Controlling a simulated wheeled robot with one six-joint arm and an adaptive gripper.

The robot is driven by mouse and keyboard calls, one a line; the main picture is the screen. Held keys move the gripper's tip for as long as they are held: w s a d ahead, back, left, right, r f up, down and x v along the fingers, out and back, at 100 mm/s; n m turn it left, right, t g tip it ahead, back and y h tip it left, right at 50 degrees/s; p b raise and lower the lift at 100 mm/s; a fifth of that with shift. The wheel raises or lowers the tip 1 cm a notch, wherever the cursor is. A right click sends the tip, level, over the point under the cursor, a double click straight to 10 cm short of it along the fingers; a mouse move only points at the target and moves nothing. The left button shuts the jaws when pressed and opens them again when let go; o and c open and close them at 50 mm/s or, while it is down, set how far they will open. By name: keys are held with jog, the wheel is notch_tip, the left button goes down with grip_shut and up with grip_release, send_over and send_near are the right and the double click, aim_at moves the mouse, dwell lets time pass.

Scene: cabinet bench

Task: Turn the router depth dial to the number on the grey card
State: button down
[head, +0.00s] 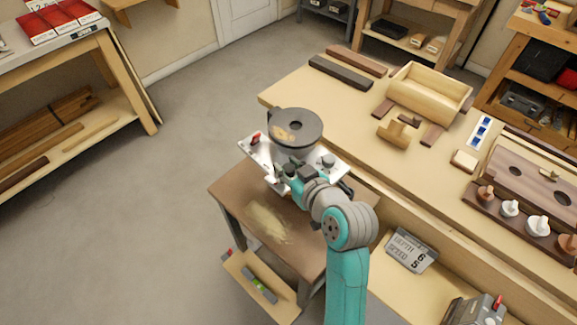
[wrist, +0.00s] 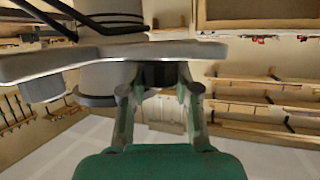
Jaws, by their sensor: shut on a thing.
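The router (head: 295,130) has a round dark top and stands on a silver plate (head: 255,156) on a small brown table (head: 230,203). My gripper (head: 283,176) reaches to the router's near side. In the wrist view my gripper (wrist: 158,88) is shut on a dark dial (wrist: 158,74) at the plate's edge (wrist: 215,50). The fingers hide its sides, and no number or mark on it is readable. A second, grey knob (wrist: 42,86) shows at left there. The grey card (head: 411,250) reads DEPTH 6 and SPEED 5; it lies on the lower shelf at right.
A red-tipped part (head: 256,138) and a grey knob (head: 327,160) sit on the router plate. The long bench (head: 330,108) at right carries a wooden box (head: 430,90) and a dark board with several knobs (head: 510,208). The floor at left is clear.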

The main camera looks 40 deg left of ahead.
jog(key=n+g, duration=0.6)
jog(key=g, duration=0.1)
jog(key=shift+w+y, duration=0.1)
jog(key=shift+y, duration=0.2)
jog(key=shift+n+g+h, duration=0.4)
jog(key=shift+n+g, duration=1.1)
jog(key=shift+g, duration=0.3)
jog(key=shift+f, duration=0.1)
jog(key=c, duration=0.8)
grip_release()
jog(key=shift+d, duration=0.1)
jog(key=v, duration=1.2)
